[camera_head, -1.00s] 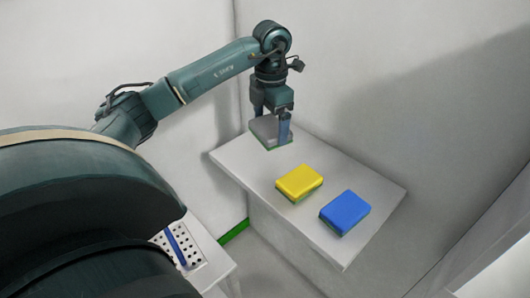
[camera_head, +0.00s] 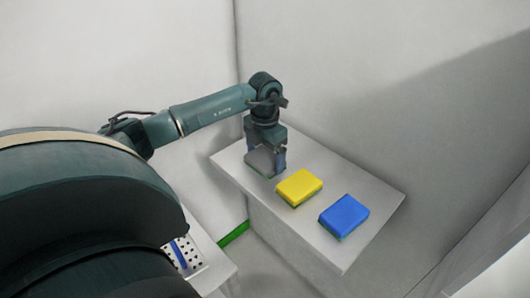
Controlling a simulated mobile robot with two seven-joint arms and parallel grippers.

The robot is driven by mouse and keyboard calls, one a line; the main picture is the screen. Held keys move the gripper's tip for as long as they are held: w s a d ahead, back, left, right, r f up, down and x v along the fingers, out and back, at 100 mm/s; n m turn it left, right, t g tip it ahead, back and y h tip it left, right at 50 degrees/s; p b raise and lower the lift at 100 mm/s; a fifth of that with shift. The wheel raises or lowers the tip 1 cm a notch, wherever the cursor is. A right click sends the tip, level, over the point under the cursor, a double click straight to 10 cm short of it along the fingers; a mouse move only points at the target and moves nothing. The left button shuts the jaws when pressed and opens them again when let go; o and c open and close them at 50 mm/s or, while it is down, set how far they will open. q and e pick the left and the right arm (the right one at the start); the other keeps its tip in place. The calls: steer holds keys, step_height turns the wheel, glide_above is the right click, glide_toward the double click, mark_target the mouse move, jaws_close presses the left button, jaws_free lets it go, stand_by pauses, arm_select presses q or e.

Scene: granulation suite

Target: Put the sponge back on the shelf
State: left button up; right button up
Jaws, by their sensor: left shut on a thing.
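My left gripper (camera_head: 266,163) points down over the far left part of the white shelf (camera_head: 330,249). It is shut on a grey sponge (camera_head: 262,161) with a green underside. The sponge is at or just above the shelf top; I cannot tell whether it touches. The gripper fingers hide part of it. A yellow sponge (camera_head: 299,187) lies on the shelf to the right of the gripper, and a blue sponge (camera_head: 344,215) lies further right and nearer. My right gripper is not in view.
White walls stand close behind the shelf. At the lower left, a white perforated tray (camera_head: 196,251) with a blue item (camera_head: 180,253) shows partly behind my arm. The shelf's right end beyond the blue sponge is bare.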

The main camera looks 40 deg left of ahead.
mark_target(265, 157)
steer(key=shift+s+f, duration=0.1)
arm_select(q)
steer(key=shift+f, duration=0.2)
steer(key=o, duration=0.7)
steer(key=shift+r, duration=0.1)
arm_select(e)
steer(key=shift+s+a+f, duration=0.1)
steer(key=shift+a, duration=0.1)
arm_select(q)
steer(key=shift+r, duration=0.55)
step_height(265, 157, up, 11)
steer(key=shift+r+b, duration=0.15)
steer(key=shift+b, duration=0.65)
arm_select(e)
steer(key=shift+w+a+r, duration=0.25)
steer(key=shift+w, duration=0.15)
